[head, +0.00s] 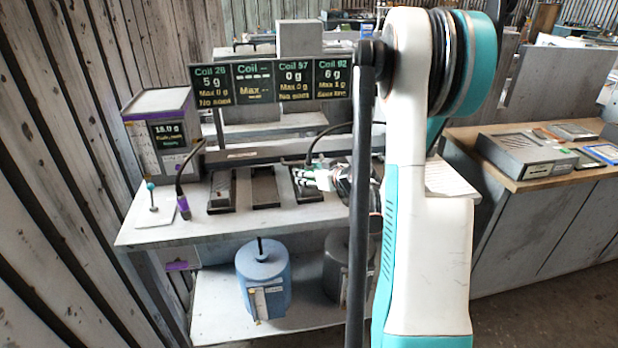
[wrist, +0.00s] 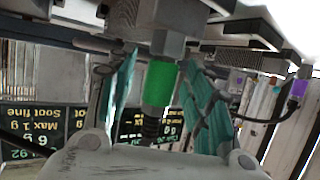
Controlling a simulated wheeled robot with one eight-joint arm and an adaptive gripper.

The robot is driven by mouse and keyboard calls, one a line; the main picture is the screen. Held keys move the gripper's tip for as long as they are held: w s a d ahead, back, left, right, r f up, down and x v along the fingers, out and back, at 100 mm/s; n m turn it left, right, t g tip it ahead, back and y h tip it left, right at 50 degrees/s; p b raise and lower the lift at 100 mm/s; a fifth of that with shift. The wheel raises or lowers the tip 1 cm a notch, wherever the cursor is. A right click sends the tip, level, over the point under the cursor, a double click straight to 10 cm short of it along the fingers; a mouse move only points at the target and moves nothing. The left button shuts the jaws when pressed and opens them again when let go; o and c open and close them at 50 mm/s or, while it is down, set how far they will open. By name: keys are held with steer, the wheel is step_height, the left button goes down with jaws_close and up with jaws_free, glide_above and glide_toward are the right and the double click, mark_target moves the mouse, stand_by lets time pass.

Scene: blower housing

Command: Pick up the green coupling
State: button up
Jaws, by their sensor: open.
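The green coupling (wrist: 160,83) shows in the wrist view as a bright green sleeve below a grey hex fitting, with a dark ribbed cable below it. My gripper (wrist: 158,64) is open, with one teal finger on each side of the coupling. A gap shows on both sides, and I see no clear contact. In the head view my gripper (head: 318,179) is small, over the right part of the bench, beside the dark cable there. The coupling cannot be made out in the head view.
The bench (head: 150,232) carries several dark trays. A display board (head: 270,82) stands behind them. A purple-ended cable (head: 183,205) and a small teal-knobbed lever (head: 151,188) are at the left. A blue canister (head: 263,275) stands on the shelf below.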

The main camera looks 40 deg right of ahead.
jaws_close()
step_height(320, 180, up, 20)
steer(key=p, duration=0.7)
steer(key=shift+a, duration=0.1)
